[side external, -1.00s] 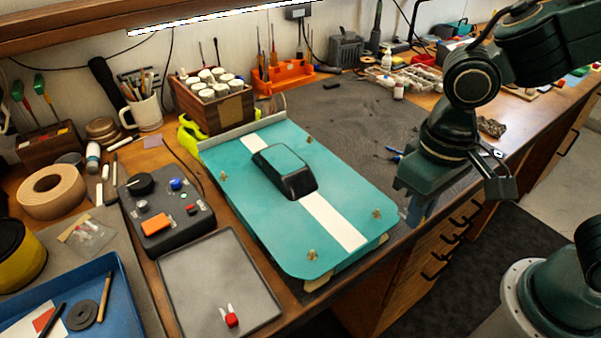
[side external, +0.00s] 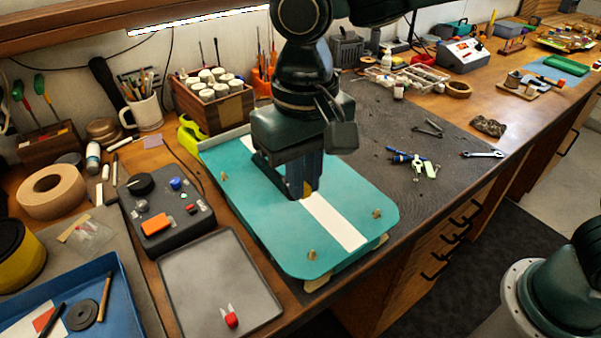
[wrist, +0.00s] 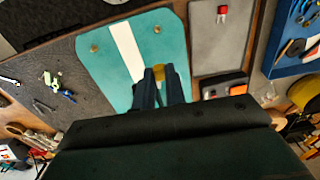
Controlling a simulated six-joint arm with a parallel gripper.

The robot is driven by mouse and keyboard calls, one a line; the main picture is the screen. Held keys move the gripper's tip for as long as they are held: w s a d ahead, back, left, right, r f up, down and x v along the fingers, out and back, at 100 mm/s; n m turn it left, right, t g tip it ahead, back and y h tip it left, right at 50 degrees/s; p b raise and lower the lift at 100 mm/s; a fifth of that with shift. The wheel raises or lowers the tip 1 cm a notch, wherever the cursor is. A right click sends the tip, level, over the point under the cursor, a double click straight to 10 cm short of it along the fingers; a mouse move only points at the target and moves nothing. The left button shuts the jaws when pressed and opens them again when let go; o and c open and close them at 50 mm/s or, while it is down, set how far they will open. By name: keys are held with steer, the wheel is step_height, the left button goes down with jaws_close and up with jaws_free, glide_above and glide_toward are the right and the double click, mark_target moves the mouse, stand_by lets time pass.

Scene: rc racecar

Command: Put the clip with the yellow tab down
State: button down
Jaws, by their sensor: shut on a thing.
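My gripper (side external: 305,190) is over the teal car body, shut with its blue fingers pointing down. Between the fingertips a small yellow tab (wrist: 158,72) shows; the rest of the clip is hidden by the fingers. A clip with a red tab (side external: 231,320) lies in the tray, and also shows in the wrist view (wrist: 222,10).
A black control box (side external: 170,210) with an orange switch stands left of the car. A blue tray (side external: 115,290) is at the front left. Pliers and small tools (side external: 415,165) lie on the dark mat at right. Much of the grey tray is clear.

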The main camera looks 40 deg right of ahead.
step_height(320, 180, up, 3)
glide_above(217, 292)
steer(key=d, duration=0.2)
steer(key=shift+a+r, duration=0.1)
steer(key=shift+a, duration=0.85)
step_height(217, 292, down, 20)
steer(key=shift+f, duration=0.1)
stand_by(0.3)
steer(key=shift+f, duration=0.1)
steer(key=c, duration=1.5)
jaws_free()
steer(key=shift+o, duration=0.2)
